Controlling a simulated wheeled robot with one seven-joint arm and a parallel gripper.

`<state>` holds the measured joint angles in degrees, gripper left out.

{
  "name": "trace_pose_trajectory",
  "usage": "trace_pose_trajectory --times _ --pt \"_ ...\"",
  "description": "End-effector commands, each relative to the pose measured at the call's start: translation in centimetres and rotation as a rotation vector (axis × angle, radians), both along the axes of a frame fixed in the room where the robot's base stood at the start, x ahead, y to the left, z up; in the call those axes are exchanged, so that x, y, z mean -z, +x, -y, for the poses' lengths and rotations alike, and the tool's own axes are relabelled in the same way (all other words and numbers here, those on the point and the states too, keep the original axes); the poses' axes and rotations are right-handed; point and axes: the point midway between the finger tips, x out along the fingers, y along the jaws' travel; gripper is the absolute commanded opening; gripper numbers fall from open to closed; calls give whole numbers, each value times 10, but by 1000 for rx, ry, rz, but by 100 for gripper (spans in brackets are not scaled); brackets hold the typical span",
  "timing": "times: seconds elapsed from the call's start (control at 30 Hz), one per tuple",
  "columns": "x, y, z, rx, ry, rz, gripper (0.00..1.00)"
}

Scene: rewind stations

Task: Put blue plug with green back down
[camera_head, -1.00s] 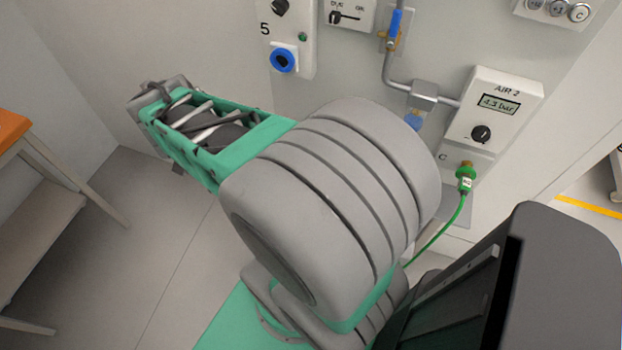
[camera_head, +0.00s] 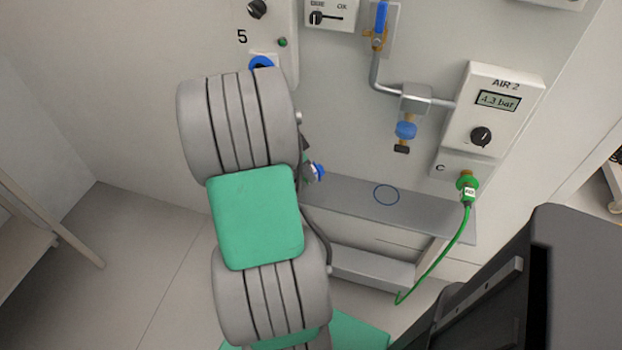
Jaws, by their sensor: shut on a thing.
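A blue plug (camera_head: 318,171) shows in the head view just right of my arm, above the left end of the grey shelf. My gripper (camera_head: 307,162) is mostly hidden behind my arm links; only a small dark part shows, against the plug, and it is shut on it. A thin blue circle (camera_head: 386,195) is marked on the bare shelf (camera_head: 345,197), to the right of the plug. A green plug (camera_head: 467,186) with a green hose sits in the outlet marked C.
A blue-collared fitting (camera_head: 405,131) hangs from the pipe above the shelf. The AIR 2 box (camera_head: 492,115) reads 4.3 bar. The green hose (camera_head: 440,262) loops below the shelf's right end. The shelf top around the circle is clear.

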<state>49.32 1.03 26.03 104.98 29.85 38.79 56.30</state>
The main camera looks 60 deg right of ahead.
Motion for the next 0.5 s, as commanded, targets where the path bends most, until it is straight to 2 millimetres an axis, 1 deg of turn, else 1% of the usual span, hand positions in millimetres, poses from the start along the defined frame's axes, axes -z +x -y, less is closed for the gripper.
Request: trace_pose_trajectory --times 0.03,0.1,0.27,0.4,0.5 --pt "12 2 8 1 1 -1 0" --pt "22 5 17 0 0 0 0" --pt "35 8 28 -1 0 0 0" --pt "60 8 27 -3 0 0 0" --pt "64 9 28 -3 -2 3 0"
